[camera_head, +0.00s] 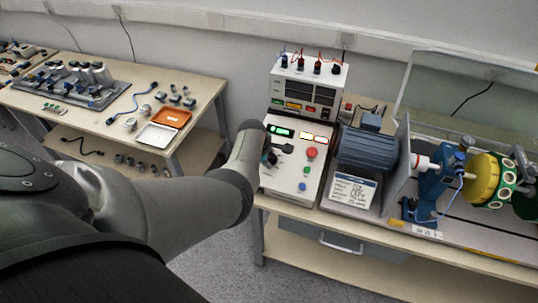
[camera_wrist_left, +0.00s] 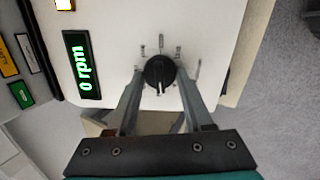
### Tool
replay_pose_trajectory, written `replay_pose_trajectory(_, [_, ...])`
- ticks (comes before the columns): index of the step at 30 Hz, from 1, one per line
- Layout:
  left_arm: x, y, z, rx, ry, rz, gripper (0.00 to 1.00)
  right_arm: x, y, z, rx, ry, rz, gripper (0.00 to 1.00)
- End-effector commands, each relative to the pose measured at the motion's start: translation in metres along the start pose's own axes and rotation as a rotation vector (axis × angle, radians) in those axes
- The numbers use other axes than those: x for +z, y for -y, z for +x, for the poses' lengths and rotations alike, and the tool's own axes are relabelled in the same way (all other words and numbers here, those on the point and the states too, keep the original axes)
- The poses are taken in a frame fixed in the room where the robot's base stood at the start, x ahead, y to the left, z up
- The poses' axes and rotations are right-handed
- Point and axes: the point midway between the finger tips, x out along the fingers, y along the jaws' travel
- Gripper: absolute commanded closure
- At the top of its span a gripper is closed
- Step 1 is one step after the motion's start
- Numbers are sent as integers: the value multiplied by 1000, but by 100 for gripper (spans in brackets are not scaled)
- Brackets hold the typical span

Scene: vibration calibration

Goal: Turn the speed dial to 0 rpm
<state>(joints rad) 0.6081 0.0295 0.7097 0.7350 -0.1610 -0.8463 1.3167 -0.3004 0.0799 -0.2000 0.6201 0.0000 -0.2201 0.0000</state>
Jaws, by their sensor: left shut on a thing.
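The black speed dial (camera_wrist_left: 159,72) sits on the white control panel, between the two fingers of my left gripper (camera_wrist_left: 160,80) in the left wrist view. The gripper is shut on the dial. The dial's white pointer line faces down in that view, and tick marks surround it. The green display (camera_wrist_left: 82,68) beside it reads "0 rpm"; it also glows in the head view (camera_head: 280,130). In the head view my left gripper (camera_head: 272,150) is at the panel's left side, partly hidden by my arm. My right gripper is not in view.
The control box (camera_head: 290,180) carries a red button (camera_head: 311,153) and smaller green and blue buttons. A power unit (camera_head: 308,85) stands behind it. A blue motor (camera_head: 367,148) and a yellow disc (camera_head: 482,178) are to the right. A side table (camera_head: 95,115) with parts stands left.

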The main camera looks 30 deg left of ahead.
Motion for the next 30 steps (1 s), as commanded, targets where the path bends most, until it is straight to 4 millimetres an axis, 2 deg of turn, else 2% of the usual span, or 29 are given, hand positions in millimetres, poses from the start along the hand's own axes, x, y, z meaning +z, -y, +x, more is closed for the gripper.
replay_pose_trajectory(15, [1,3,0,22,0,-455,100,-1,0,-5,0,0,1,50])
replay_pose_trajectory(22, [0,3,0,28,-1,-584,100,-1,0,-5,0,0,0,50])
replay_pose_trajectory(30, [0,3,0,33,-1,-654,100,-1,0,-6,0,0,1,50])
